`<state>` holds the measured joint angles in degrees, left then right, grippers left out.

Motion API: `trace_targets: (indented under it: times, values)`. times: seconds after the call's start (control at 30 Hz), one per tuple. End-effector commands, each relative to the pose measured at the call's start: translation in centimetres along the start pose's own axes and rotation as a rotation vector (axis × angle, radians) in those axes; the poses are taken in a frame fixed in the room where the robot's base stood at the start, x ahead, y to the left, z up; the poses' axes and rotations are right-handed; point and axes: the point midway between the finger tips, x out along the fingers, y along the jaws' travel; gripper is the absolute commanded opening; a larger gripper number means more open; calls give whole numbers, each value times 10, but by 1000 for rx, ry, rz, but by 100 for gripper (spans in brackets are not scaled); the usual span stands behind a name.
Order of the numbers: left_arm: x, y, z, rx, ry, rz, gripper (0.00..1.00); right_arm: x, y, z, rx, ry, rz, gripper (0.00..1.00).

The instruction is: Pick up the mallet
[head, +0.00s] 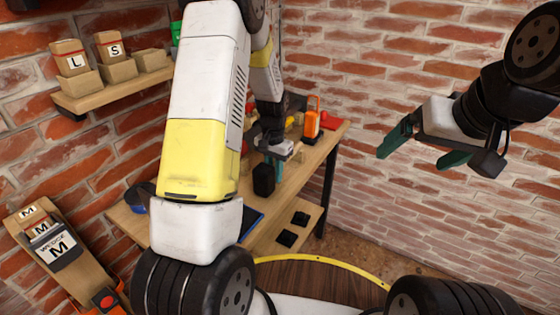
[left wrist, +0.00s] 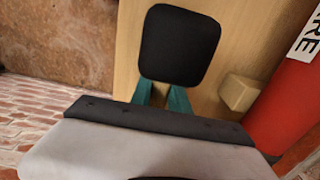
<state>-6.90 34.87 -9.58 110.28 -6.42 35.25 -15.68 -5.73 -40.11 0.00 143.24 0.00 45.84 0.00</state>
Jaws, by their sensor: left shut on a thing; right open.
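A black block with rounded corners, seemingly the mallet's head (head: 264,180), is at my left gripper (head: 275,165) over the wooden bench. In the left wrist view it shows as a black rounded square (left wrist: 180,45) just beyond the teal fingers of the left gripper (left wrist: 163,95). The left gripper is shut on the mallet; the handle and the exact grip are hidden. I cannot tell whether the mallet touches the bench top. My right gripper (head: 425,150) is open and empty, in front of the brick wall at the right.
The wooden bench (head: 312,160) stands against the brick walls. An orange object (head: 312,117) stands at its far end. A red cylinder (left wrist: 290,110) and a small wooden block (left wrist: 238,92) are beside the mallet. A shelf (head: 110,95) with labelled boxes hangs at upper left.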

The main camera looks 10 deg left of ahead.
Motion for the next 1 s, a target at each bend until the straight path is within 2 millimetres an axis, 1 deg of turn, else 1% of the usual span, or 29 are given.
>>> trace_targets:
  times: [0.27,0.37,0.57,0.67,0.7,0.87,1.0]
  values:
    - [-1,0,-1,0,2,-1,0,0,0,0,0,0,0,94]
    - [-5,0,-1,0,3,-1,0,0,0,0,0,0,0,94]
    - [-24,0,-1,1,5,-1,0,0,0,0,0,0,0,94]
    - [-39,0,-1,1,6,-2,0,0,0,0,0,0,0,94]
    - [-38,6,8,3,1,0,0,0,0,0,0,0,0,94]
    - [-41,27,40,3,0,0,0,0,0,0,0,0,0,94]
    - [-45,47,72,3,2,1,0,0,0,0,0,0,0,94]
